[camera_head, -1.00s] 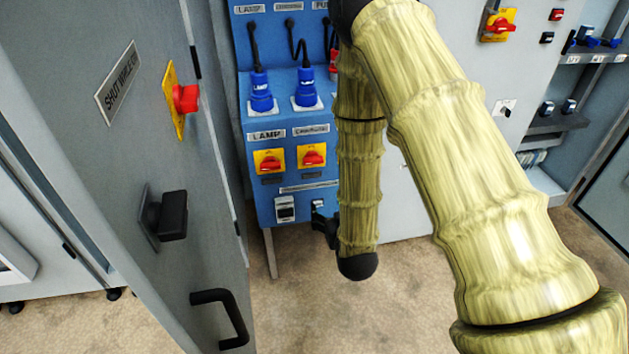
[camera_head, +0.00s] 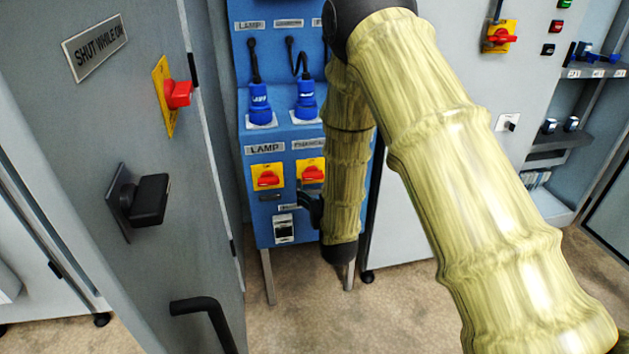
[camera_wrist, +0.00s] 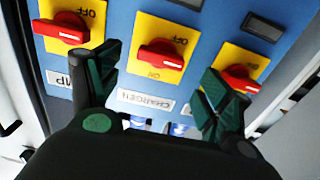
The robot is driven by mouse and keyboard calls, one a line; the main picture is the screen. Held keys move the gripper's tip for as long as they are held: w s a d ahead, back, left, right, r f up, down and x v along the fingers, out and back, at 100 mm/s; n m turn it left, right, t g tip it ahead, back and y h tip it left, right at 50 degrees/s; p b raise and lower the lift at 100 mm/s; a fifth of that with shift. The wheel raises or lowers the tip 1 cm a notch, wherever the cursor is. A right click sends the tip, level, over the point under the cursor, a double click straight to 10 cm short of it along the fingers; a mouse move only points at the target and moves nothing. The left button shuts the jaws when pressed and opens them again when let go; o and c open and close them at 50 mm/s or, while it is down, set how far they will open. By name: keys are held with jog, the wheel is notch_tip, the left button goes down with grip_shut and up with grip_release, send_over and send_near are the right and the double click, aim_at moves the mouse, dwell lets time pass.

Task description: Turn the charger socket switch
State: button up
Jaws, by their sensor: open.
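The charger switch is a red knob on a yellow plate (camera_head: 311,174) on the blue panel, right of the lamp switch (camera_head: 267,177). In the wrist view the charger switch (camera_wrist: 160,54) is central above the "CHARGER" label (camera_wrist: 146,101), its red handle lying roughly crosswise between the OFF and ON marks. My gripper (camera_wrist: 160,66) is open and empty, its dark green fingers on either side of the charger switch in this view. Contact cannot be told. In the head view my gripper (camera_head: 312,207) shows just below the switch, partly hidden by my arm.
The lamp switch (camera_wrist: 62,27) and a third red switch (camera_wrist: 238,76) flank the charger switch closely. Blue plugs (camera_head: 305,98) sit above in the panel. A grey cabinet with a red switch (camera_head: 177,94) and black handle (camera_head: 205,318) stands at the left.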

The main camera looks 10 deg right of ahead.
aim_at(314, 177)
jog(key=shift+w, duration=2)
jog(key=c, duration=1)
